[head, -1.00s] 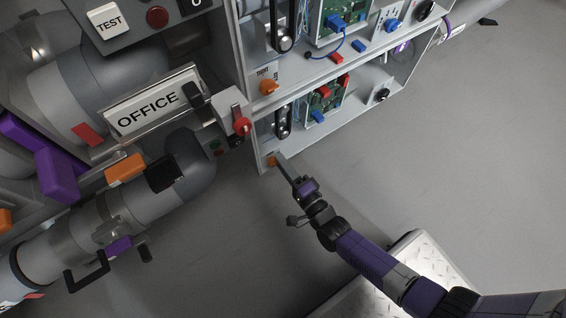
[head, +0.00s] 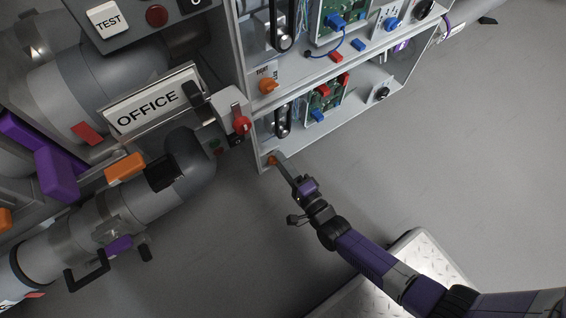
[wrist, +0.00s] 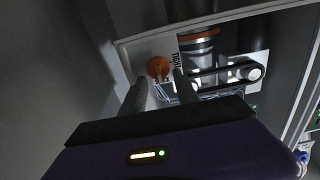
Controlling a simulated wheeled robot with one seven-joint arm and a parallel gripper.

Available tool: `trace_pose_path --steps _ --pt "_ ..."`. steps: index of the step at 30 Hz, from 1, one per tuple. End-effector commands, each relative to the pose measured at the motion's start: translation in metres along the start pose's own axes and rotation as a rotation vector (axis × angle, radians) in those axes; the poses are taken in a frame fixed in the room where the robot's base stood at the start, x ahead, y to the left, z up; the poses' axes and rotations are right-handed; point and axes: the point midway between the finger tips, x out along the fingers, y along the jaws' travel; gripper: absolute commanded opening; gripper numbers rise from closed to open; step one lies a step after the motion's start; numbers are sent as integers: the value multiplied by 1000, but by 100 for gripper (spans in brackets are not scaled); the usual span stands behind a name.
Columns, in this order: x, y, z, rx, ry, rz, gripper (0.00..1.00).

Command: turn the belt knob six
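An orange knob (wrist: 158,68) is on the pale panel of the lower compartment, beside a label that reads "TIGHT". It also shows in the head view (head: 272,160) at the compartment's near left corner, partly covered by my fingers. My gripper (wrist: 160,76) is open, with one finger to each side of the knob and the knob showing between the tips. I cannot tell whether the tips reach past its face. A black belt (wrist: 218,71) runs over pulleys to the right of the knob. No number marking the knob is readable.
A second orange knob (head: 268,87) is in the compartment above. A red-handled switch (head: 241,125) and the "OFFICE" sign (head: 147,109) are to the left. Compartment walls border the lower knob. The grey floor (head: 470,150) to the right is clear.

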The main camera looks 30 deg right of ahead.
Motion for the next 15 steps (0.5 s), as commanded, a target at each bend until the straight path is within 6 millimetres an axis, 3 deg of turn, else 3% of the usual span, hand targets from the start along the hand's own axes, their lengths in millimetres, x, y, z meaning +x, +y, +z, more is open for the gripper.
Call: trace_pose_path --steps 5,15 --pt "-12 -2 -1 -1 1 1 37" --pt "-65 -1 0 -1 0 3 37"
